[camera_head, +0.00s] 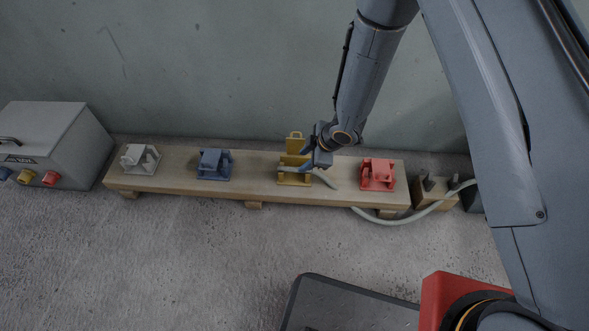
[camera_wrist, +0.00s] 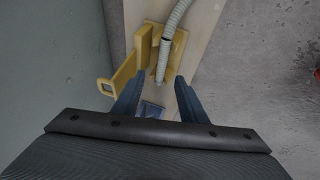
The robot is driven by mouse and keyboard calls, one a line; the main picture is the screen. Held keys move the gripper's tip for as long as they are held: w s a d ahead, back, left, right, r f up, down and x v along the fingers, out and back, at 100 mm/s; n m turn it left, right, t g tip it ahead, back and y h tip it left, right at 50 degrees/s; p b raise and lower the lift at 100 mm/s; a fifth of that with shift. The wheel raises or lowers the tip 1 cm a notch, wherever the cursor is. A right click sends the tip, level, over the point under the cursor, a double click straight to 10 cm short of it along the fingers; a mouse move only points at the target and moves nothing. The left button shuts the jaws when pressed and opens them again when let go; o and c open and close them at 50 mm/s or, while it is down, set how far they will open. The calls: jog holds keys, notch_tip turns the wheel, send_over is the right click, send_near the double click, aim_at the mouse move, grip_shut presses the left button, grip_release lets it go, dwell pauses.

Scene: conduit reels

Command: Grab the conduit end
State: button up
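A pale grey ribbed conduit (camera_head: 399,219) curves from the right, goes behind the plank's front edge and leads to the yellow clamp (camera_head: 294,180). The clamp's flap stands up, open. My gripper (camera_head: 305,160) is over the yellow clamp. In the wrist view my gripper (camera_wrist: 158,80) is open, with the conduit end between the fingers' lines, near the tips. I see a gap on each side; contact is not visible.
The wooden plank (camera_head: 255,195) also bears a white clamp (camera_head: 140,159), a blue clamp (camera_head: 214,164) and a red clamp (camera_head: 378,174). A grey box (camera_head: 55,140) with coloured sockets stands left. A wooden block (camera_head: 432,199) is at the right. The wall is close behind.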

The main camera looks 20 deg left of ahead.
aim_at(296, 169)
jog(key=b+x, duration=0.1)
jog(key=x, duration=0.1)
jog(key=b+x, duration=0.1)
jog(key=x, duration=0.2)
jog(key=b+x, duration=0.1)
jog(key=x, duration=0.1)
jog(key=shift+s+d+f+b, duration=0.1)
jog(key=shift+d+f+b, duration=0.2)
jog(key=shift+f, duration=0.2)
jog(key=shift+a, duration=0.1)
grip_shut()
jog(key=shift+r, duration=0.1)
